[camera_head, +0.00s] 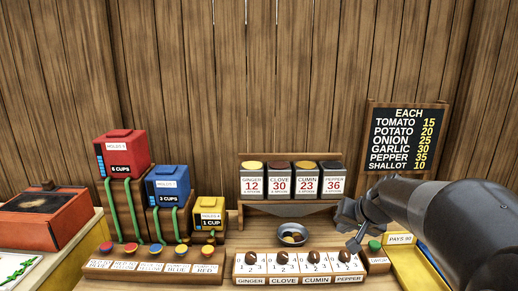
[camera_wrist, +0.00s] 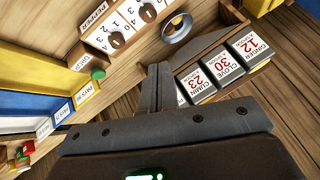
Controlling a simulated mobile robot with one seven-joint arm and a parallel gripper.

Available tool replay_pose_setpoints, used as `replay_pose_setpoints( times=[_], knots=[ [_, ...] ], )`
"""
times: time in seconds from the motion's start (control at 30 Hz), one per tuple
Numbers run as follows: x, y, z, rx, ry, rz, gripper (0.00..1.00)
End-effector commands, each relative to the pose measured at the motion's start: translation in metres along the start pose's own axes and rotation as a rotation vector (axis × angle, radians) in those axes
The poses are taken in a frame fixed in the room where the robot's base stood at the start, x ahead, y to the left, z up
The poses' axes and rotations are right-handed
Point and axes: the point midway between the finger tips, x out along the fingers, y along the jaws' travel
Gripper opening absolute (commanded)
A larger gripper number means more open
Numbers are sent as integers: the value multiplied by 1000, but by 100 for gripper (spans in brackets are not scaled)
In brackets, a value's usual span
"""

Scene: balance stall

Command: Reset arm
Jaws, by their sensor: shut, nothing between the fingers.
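In the wrist view my gripper's fingers (camera_wrist: 159,72) are together and hold nothing. A small metal bowl (camera_head: 291,235) stands on the counter left of my gripper, with something small in it that I cannot make out. The bowl also shows in the wrist view (camera_wrist: 178,27), beyond the fingertips.
Spice jars (camera_head: 292,180) sit on a shelf behind the bowl. A dial panel (camera_head: 290,280) and green button (camera_head: 374,246) are at the front. A yellow tray (camera_head: 420,270) lies right. Red, blue and yellow dispensers (camera_head: 121,152) stand left. A price board (camera_head: 403,138) hangs on the wall.

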Motion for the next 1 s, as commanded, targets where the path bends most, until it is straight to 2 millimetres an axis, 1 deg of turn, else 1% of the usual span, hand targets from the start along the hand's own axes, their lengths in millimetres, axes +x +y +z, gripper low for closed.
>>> replay_pose_setpoints(
  times=[0.03, 0.1, 0.27, 0.3, 0.47, 0.5, 0.6, 0.7, 0.8, 0.9, 1.0],
  knots=[
    [-14, -12, 16, -31, -11, 3, 0],
    [-29, -22, 38, -70, -30, 15, 0],
    [-62, -38, 90, -153, -69, 50, 0],
    [-69, -40, 104, -174, -78, 61, 0],
    [-96, -39, 155, -249, -101, 112, 0],
    [-102, -38, 167, -265, -104, 125, 0],
    [-114, -32, 192, -301, -109, 158, 0],
    [-122, -25, 210, -325, -110, 185, 0],
    [-126, -20, 222, -339, -112, 203, 0],
    [-128, -18, 227, -345, -112, 213, 0],
    [-128, -18, 227, -345, -112, 213, 0]
  ],
)
